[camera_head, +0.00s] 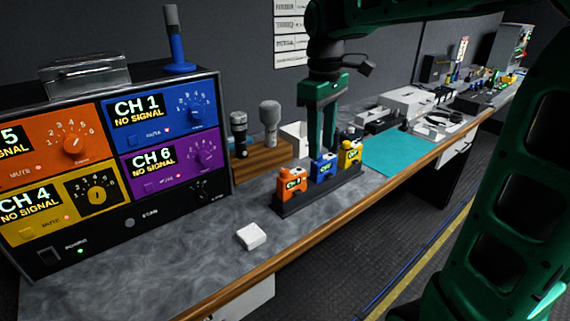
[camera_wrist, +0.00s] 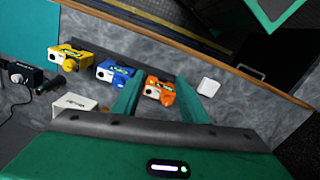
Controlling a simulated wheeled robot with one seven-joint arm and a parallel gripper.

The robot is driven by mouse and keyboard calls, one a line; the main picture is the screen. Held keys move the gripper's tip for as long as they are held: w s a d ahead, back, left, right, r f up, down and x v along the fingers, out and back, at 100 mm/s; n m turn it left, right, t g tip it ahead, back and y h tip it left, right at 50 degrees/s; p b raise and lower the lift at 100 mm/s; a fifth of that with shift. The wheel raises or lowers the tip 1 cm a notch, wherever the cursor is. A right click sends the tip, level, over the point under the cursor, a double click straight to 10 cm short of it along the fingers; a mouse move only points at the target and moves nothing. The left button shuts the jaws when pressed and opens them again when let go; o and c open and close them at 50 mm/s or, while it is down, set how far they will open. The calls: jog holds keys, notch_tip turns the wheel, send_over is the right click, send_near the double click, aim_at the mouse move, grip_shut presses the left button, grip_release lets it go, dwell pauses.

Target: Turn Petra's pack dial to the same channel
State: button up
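Three small packs stand in a row on a dark rack: orange (camera_head: 292,184), blue (camera_head: 322,168) and yellow (camera_head: 349,153). Each has a small lit display, too small to read surely. Which is Petra's is not readable here. The wrist view shows the orange pack (camera_wrist: 158,90), blue pack (camera_wrist: 114,73) and yellow pack (camera_wrist: 68,57). My gripper (camera_head: 322,150) points down beside the packs, its tips partly hidden behind them. In the wrist view my gripper (camera_wrist: 160,78) is open, with the orange pack seen between its fingers and no clear contact. The receiver (camera_head: 130,222) has orange, blue, yellow and purple panels.
Receiver panels read 5, CH 1, CH 4 and CH 6, with NO SIGNAL. Microphones (camera_head: 269,118) stand in a wooden block (camera_head: 262,160) behind the packs. A white box (camera_head: 251,236) lies in front on clear counter. A teal mat (camera_head: 400,153) lies right.

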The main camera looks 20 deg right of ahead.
aim_at(284, 169)
jog(key=w+a+r+n, duration=0.2)
jog(key=w+a+n, duration=0.2)
jog(key=w+a, duration=0.25)
jog(key=f, duration=1)
jog(key=shift+s+a+f, duration=0.15)
jog(key=shift+s+f, duration=0.1)
grip_shut()
